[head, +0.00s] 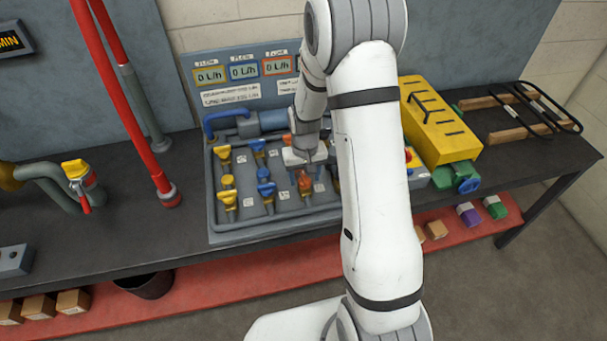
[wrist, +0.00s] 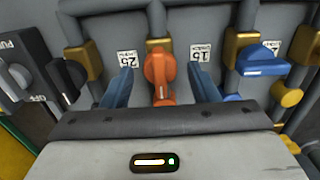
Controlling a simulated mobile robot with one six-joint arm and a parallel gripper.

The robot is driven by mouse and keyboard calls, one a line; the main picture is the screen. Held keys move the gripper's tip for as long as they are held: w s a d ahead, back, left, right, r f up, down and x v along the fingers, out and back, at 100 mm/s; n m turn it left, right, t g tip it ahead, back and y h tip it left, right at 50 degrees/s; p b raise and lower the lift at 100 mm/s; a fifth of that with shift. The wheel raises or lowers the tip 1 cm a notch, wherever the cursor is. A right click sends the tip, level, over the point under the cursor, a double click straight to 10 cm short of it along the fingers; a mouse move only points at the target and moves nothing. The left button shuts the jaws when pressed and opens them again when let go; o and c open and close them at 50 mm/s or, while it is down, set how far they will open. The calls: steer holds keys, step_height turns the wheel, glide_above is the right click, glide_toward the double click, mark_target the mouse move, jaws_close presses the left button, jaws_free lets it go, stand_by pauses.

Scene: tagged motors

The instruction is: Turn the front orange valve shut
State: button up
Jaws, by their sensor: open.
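The front orange valve (head: 304,183) is on the grey valve panel (head: 222,234), in the row nearest me and at its right. In the wrist view its orange handle (wrist: 160,76) points up and down the picture, in line with its grey pipe, below a brass fitting (wrist: 158,45). My gripper (head: 304,168) is over this valve, pointing down. In the wrist view my gripper's two blue-grey fingers (wrist: 161,72) stand apart, one on each side of the handle, with a visible gap on both sides. The rear orange valve (head: 287,138) is partly hidden by my arm.
A blue valve handle (wrist: 262,62) is to the right in the wrist view, turned crosswise. A yellow case (head: 438,125) stands right of the panel. Yellow valves (head: 227,190) are at the panel's left.

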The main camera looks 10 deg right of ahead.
steer(key=shift+c, duration=0.3)
steer(key=c, duration=0.9)
